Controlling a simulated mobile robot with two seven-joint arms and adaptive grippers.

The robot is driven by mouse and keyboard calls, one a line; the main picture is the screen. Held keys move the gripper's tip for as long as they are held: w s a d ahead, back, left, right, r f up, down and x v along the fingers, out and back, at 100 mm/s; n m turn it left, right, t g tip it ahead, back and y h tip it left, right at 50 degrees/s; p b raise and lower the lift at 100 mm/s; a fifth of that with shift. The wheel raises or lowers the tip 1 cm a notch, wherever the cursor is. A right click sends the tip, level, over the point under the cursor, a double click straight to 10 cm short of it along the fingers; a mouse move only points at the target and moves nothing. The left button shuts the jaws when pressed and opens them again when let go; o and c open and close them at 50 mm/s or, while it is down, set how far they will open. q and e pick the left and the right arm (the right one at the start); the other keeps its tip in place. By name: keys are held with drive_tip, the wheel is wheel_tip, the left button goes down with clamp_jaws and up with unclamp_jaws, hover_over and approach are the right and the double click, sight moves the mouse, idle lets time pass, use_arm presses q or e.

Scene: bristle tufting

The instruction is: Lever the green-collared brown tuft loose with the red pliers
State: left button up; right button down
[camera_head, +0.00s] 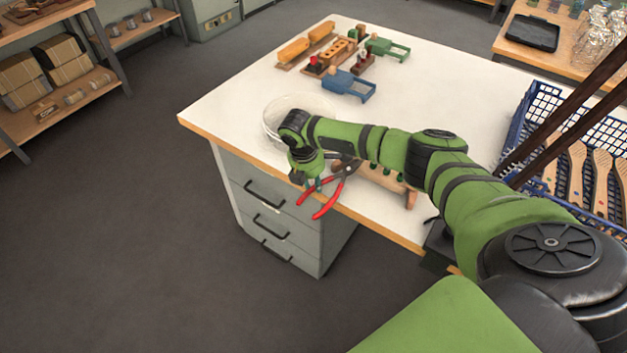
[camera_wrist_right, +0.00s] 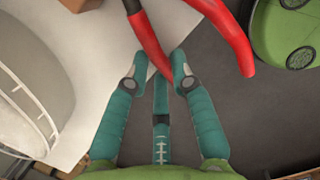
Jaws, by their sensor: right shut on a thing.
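The red pliers (camera_head: 328,200) are at the front edge of the white table, with the red handles over the edge and the dark jaws toward a wooden block (camera_head: 378,183). My right gripper (camera_head: 309,182) is at the handles. In the right wrist view its teal fingers (camera_wrist_right: 156,72) are closed on one red handle (camera_wrist_right: 150,40). Small green pieces (camera_head: 373,169) stand on the block, partly hidden by my right arm. I cannot tell which is the green-collared brown tuft. My left gripper is out of view.
A clear round bowl (camera_head: 272,122) stands just behind my right gripper. Wooden and coloured fixtures (camera_head: 345,84) stand at the table's back. A blue crate (camera_head: 540,97) with wooden brush bodies is at the right. The table's left part is free.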

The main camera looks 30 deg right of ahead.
sight(301, 196)
drive_tip(key=shift+f, duration=0.15)
idle(0.3)
drive_tip(key=shift+s+f+h+p, duration=0.3)
drive_tip(key=shift+f+h+p, duration=0.05)
drive_tip(key=shift+f+h, duration=0.05)
idle(1.0)
drive_tip(key=shift+a, duration=0.2)
drive_tip(key=shift+a+p, duration=0.35)
drive_tip(key=shift+a, duration=0.05)
drive_tip(key=shift+a+r, duration=0.1)
drive_tip(key=shift+a, duration=0.25)
drive_tip(key=shift+a+p, duration=0.3)
drive_tip(key=shift+p, duration=0.15)
drive_tip(key=shift+a+r, duration=0.1)
drive_tip(key=shift+a+r+p, duration=0.1)
drive_tip(key=shift+a+p, duration=0.3)
drive_tip(key=shift+a, duration=0.25)
drive_tip(key=shift+s+a+r, duration=0.1)
drive_tip(key=shift+s+a, duration=0.05)
drive_tip(key=shift+a, duration=0.35)
